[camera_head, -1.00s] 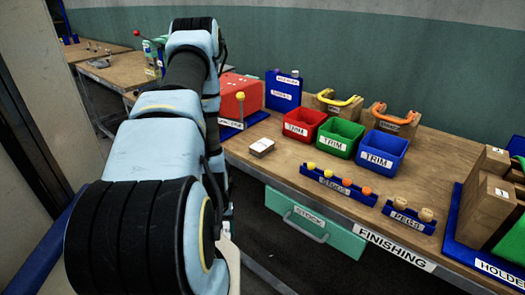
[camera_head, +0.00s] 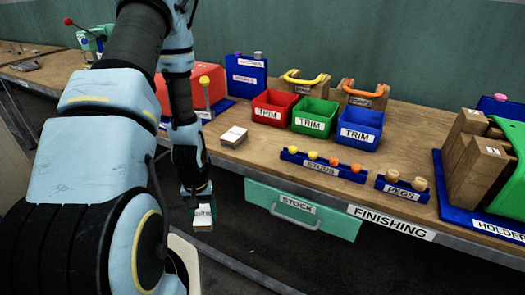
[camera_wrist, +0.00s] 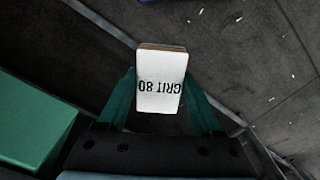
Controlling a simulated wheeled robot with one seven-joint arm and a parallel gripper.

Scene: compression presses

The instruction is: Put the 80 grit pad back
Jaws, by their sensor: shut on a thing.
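The 80 grit pad (camera_wrist: 161,82) is a small block with a white face reading "GRIT 80" and a tan edge. My gripper (camera_wrist: 160,105) is shut on it, with one green finger on each side. In the head view the pad (camera_head: 203,217) hangs below my gripper (camera_head: 196,192), in front of the bench's front edge and lower than its top. Another white-topped block (camera_head: 233,136) lies on the wooden bench (camera_head: 270,150); its label is too small to read. A blue holder (camera_head: 497,230) marked "HOLDER" stands at the right with wooden blocks and a green piece.
Red (camera_head: 273,109), green (camera_head: 314,117) and blue (camera_head: 360,129) TRIM bins stand on the bench. A STUDS rack (camera_head: 322,166) and a PEGS rack (camera_head: 402,189) lie in front. A green STOCK drawer (camera_head: 302,212) sits under the bench edge. Bare wood surrounds the white-topped block.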

